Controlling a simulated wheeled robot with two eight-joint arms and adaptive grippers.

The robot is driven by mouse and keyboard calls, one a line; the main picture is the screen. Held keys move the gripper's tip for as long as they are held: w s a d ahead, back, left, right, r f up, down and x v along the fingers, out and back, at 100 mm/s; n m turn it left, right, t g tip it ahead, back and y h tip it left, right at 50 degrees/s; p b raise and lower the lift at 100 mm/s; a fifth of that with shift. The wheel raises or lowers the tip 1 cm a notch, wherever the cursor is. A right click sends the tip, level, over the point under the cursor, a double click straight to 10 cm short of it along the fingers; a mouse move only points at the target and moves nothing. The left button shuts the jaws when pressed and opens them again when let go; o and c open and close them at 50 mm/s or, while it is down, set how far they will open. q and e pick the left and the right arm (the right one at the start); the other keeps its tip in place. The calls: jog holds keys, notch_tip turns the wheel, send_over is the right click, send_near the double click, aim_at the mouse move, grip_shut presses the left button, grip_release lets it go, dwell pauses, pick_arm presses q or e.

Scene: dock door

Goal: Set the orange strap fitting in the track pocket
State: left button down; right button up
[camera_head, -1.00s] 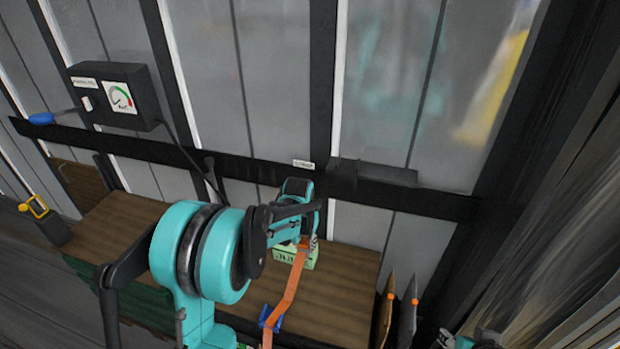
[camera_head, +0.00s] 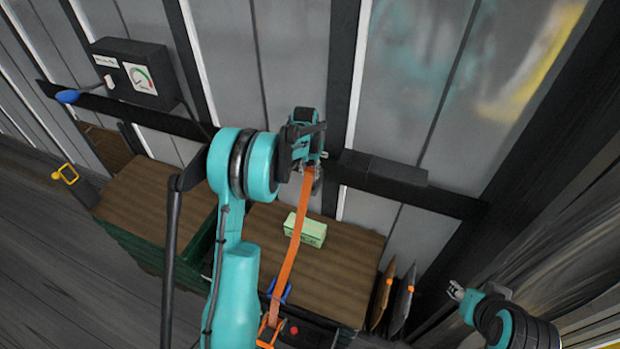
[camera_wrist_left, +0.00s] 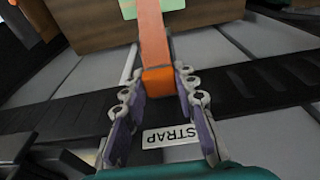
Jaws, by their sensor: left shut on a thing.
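The orange strap fitting (camera_wrist_left: 158,80) is between the fingertips of my left gripper (camera_wrist_left: 160,92) in the left wrist view, with the orange strap (camera_head: 292,245) hanging from it down to the bench. In the head view my left gripper (camera_head: 312,172) is shut on it, in front of the black wall track (camera_head: 440,198). The track also shows behind the fingers in the left wrist view (camera_wrist_left: 265,82), near a white STRAP label (camera_wrist_left: 170,137). I cannot make out the pocket or whether the fitting touches the track. My right gripper (camera_head: 456,291) is low at the right, too small to read.
A wooden bench top (camera_head: 345,265) holds a green box (camera_head: 306,229) and a blue clip (camera_head: 279,291) by the strap. A dark gauge box (camera_head: 133,73) is on the wall at the upper left. A dark block (camera_head: 385,167) sits on the track. Envelopes (camera_head: 403,297) stand at the bench's right end.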

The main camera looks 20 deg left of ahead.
aim_at(310, 177)
pick_arm(q)
notch_tip(310, 177, down, 3)
jog(key=shift+f, duration=0.4)
jog(key=shift+s+f+b, duration=0.1)
jog(key=shift+b, duration=0.2)
jog(key=c, duration=1.2)
grip_release()
